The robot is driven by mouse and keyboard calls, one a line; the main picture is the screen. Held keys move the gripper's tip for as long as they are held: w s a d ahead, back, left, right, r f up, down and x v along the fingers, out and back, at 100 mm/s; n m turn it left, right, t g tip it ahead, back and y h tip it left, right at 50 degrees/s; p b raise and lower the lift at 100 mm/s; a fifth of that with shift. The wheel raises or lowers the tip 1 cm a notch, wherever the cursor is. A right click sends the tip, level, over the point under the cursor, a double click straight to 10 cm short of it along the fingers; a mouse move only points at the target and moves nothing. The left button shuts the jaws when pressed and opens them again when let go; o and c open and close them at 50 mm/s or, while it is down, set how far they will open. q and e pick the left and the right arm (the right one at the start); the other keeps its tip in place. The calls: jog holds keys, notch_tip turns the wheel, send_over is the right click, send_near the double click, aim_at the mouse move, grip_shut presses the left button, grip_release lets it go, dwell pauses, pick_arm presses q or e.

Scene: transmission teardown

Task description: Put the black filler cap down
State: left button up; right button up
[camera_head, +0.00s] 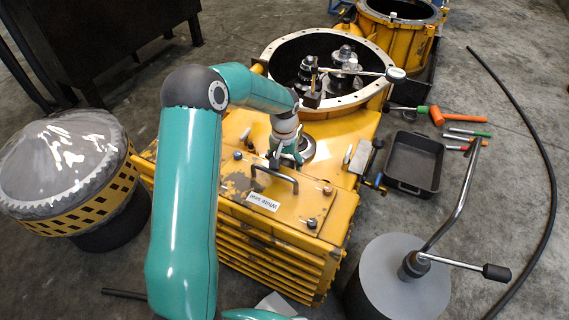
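My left gripper (286,158) hangs at the end of my teal arm over the top of the yellow transmission housing (235,184), just behind the black lid handle (275,174). Its fingers point down beside a round metal ring (308,149) on the housing top. The fingers are small and partly hidden by the wrist, so I cannot tell whether they are apart or closed on something. I cannot clearly make out the black filler cap; it may be hidden at the fingers. My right gripper is not in view.
An open round casing with gears (345,58) lies behind. A black tray (414,160), an orange mallet (437,115) and coloured-handled tools (468,133) lie on the right floor. A grey cylinder with a crank (395,285) stands front right. A domed drum (65,165) stands left.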

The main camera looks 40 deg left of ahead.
pick_arm(q)
notch_tip(320, 180, up, 12)
jog(key=p, duration=0.4)
jog(key=shift+r, duration=0.15)
dwell(0.6)
